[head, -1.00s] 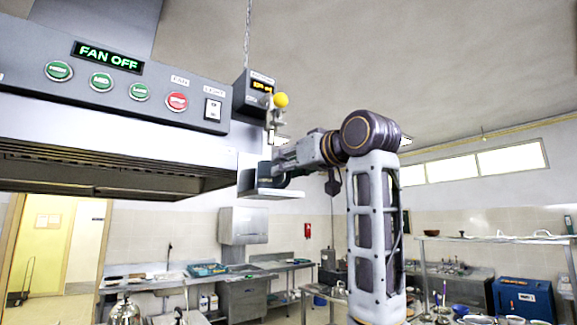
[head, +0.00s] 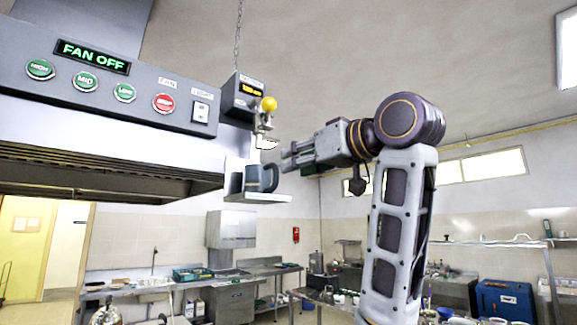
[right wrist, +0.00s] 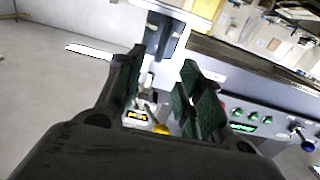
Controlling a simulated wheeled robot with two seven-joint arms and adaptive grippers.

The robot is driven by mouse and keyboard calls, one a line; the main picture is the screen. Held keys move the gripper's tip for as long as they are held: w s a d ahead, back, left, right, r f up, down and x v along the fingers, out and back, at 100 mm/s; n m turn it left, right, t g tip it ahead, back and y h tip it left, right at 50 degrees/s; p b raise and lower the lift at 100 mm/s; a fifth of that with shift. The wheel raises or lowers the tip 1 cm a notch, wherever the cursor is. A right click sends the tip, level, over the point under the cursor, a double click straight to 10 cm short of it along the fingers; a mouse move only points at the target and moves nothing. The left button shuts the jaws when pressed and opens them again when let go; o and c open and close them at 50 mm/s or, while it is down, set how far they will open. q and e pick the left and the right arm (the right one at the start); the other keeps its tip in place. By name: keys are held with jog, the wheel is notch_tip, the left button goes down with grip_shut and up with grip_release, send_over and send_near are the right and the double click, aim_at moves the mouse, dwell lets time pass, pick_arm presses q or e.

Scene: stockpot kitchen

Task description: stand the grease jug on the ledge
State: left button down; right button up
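The grease jug (head: 261,170) is dark blue-grey and stands upright on the pale ledge (head: 262,198) at the right end of the hood. Its handle side faces my right gripper (head: 286,159). That gripper is to the right of the jug, apart from it and empty. In the right wrist view its two green-padded fingers (right wrist: 163,60) are spread open, with the jug (right wrist: 158,38) beyond the gap between them. My left gripper is not in view.
The hood panel (head: 110,85) with its buttons and a FAN OFF display is at the left. A small control box (head: 242,97) and a yellow knob (head: 268,104) are just above the ledge. The space right of the ledge is clear except for my arm.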

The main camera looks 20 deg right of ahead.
jog(key=v, duration=0.3)
jog(key=shift+s+d, duration=0.1)
jog(key=shift+s, duration=0.05)
jog(key=shift+s+d, duration=0.15)
jog(key=shift+s, duration=0.3)
jog(key=b+v, duration=0.4)
jog(key=v, duration=0.2)
dwell(1.8)
jog(key=shift+s+d, duration=0.1)
jog(key=shift+s, duration=0.1)
dwell(0.3)
jog(key=shift+b+v, duration=0.95)
jog(key=shift+v, duration=0.3)
jog(key=shift+s, duration=0.3)
jog(key=shift+b+v, duration=0.95)
jog(key=shift+v, duration=0.65)
